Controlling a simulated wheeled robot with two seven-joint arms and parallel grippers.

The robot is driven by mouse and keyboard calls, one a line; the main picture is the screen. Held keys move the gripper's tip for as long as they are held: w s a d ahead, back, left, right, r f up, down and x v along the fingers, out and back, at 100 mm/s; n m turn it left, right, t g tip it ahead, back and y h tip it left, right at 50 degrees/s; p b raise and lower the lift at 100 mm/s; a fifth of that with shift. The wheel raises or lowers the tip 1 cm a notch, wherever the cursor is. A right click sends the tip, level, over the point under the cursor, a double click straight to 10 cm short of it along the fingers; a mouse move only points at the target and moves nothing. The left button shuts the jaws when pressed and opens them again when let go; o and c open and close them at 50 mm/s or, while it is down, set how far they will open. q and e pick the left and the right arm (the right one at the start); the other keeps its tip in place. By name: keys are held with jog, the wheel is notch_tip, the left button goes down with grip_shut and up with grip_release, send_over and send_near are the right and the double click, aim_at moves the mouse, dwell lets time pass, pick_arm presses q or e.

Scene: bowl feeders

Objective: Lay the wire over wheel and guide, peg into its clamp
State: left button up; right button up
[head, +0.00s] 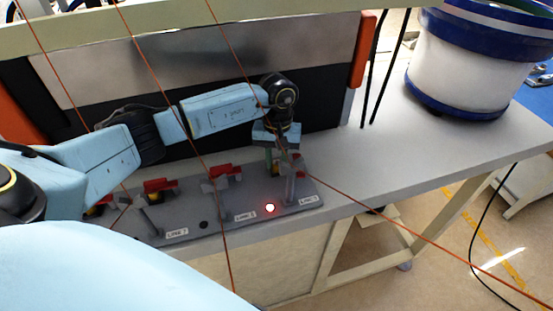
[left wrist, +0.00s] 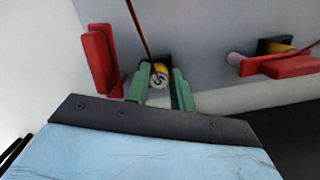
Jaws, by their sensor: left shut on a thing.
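My left gripper (head: 280,166) points down over the right-hand station of the grey fixture board (head: 188,215) in the head view. In the left wrist view its green fingers (left wrist: 160,92) are closed on a yellow peg (left wrist: 159,76) with a marked pale end face. An orange-brown wire (left wrist: 139,30) runs up from beside the peg. In the head view a wire (head: 400,229) runs from near the gripper to the lower right. A red clamp part (left wrist: 101,62) stands left of the fingers. Whether the wire touches wheel or guide is hidden. My right gripper is out of view.
A white-and-blue bowl feeder (head: 465,62) stands at the back right. The table right of the board is clear.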

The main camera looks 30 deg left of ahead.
pick_arm(q)
jog(key=o, duration=1.1)
jog(key=shift+c, duration=0.2)
